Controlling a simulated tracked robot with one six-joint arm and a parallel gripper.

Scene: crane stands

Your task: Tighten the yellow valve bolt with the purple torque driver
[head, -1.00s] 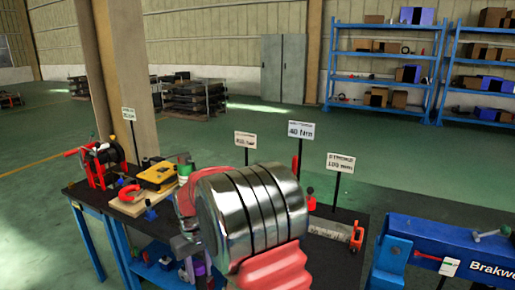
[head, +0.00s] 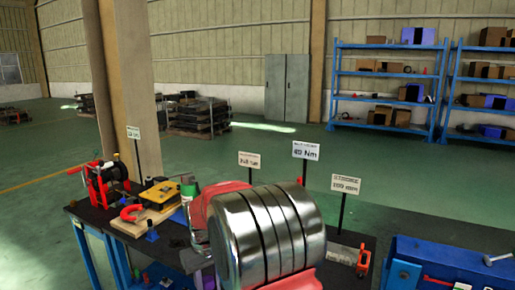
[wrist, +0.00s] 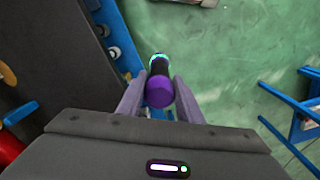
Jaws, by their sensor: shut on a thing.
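The purple torque driver (wrist: 160,90) shows in the wrist view, with a purple end, a dark body and a lit cyan ring at its far end. My gripper (wrist: 160,95) is shut on it, one finger on each side. The driver hangs over the green floor beside the dark bench top. In the head view, my own arm covers the middle of the bench, and my gripper and the driver cannot be made out. I cannot pick out the yellow valve bolt in either view.
The black-topped workbench (head: 186,254) carries a yellow box (head: 160,192), a red shackle (head: 132,213), a winch (head: 103,180) and signs, one reading 40 Nm (head: 305,150). Blue shelves (head: 385,88) stand far behind open green floor.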

